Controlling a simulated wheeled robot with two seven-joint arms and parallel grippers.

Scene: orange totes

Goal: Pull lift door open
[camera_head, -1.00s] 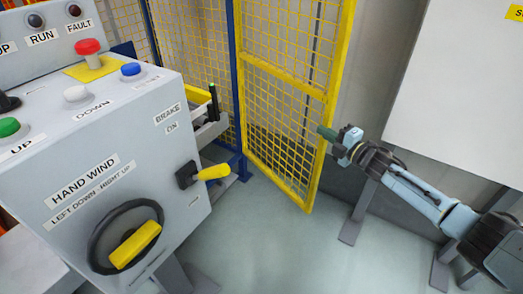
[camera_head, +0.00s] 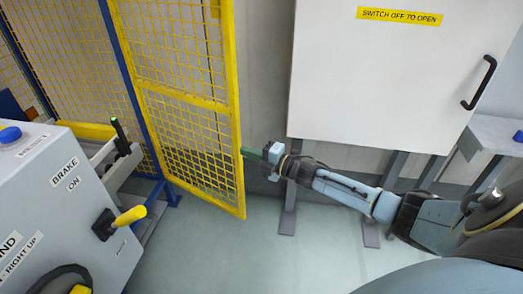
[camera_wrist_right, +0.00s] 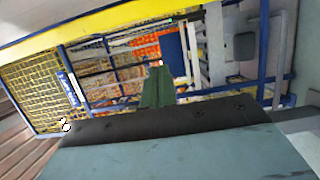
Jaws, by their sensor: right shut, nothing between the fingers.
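The lift door (camera_head: 190,110) is a yellow-framed mesh panel in the head view, standing ajar from a blue post on its left. My right gripper (camera_head: 250,154) comes in from the right, and its green fingertips are at the door's free edge, low on the frame. I cannot tell whether they touch it. The fingers are shut and empty. In the right wrist view the green fingers (camera_wrist_right: 157,88) point toward the lift's inside, and a yellow frame bar (camera_wrist_right: 100,22) crosses the top. My left gripper is not in view.
A grey control console (camera_head: 60,200) with a yellow-handled brake lever (camera_head: 130,215) stands at the left. A white cabinet (camera_head: 390,80) on legs stands behind my right arm. Grey floor (camera_head: 215,255) is clear in front of the door.

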